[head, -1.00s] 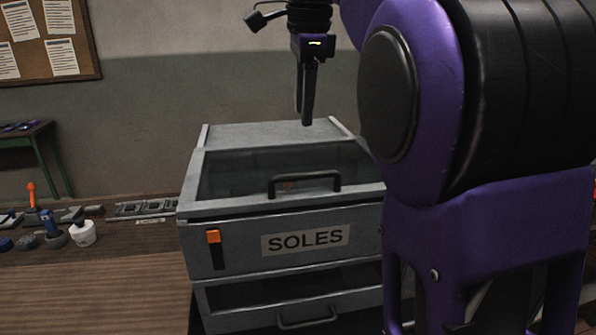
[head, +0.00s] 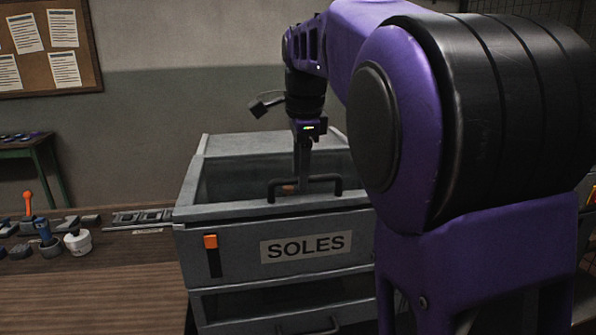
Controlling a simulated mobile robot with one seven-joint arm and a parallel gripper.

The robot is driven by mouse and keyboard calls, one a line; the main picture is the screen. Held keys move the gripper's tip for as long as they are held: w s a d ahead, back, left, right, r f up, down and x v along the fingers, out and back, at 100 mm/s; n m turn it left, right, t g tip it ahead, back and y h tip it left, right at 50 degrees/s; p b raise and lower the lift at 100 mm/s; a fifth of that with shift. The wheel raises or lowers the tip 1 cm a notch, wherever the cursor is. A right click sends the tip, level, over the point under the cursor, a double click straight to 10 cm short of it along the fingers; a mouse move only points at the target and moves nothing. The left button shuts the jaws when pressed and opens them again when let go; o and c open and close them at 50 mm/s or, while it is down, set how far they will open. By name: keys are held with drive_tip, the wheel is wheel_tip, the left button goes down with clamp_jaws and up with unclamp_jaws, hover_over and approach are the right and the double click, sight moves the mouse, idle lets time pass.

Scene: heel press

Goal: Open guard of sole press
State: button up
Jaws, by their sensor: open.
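The sole press is the grey box labelled SOLES (head: 306,246), in the middle of the head view. Its guard (head: 225,212) is the framed top lid with a see-through panel, and it lies closed. A dark bar handle (head: 272,188) stands at the guard's front edge. My gripper (head: 303,185) points down at the handle, with its fingers overlapping it in the picture. The gripper is open. I cannot tell whether the fingers straddle or touch the bar. The right side of the press is hidden behind my arm.
An orange-topped switch or latch (head: 211,243) is on the press front. A lower drawer-like section with its own handle (head: 310,327) sits below. A wooden bench (head: 90,290) at left carries several tools and a white pot (head: 78,242). The bench front is clear.

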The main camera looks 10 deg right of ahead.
drive_tip(key=shift+c, duration=0.2)
clamp_jaws()
idle(1.1)
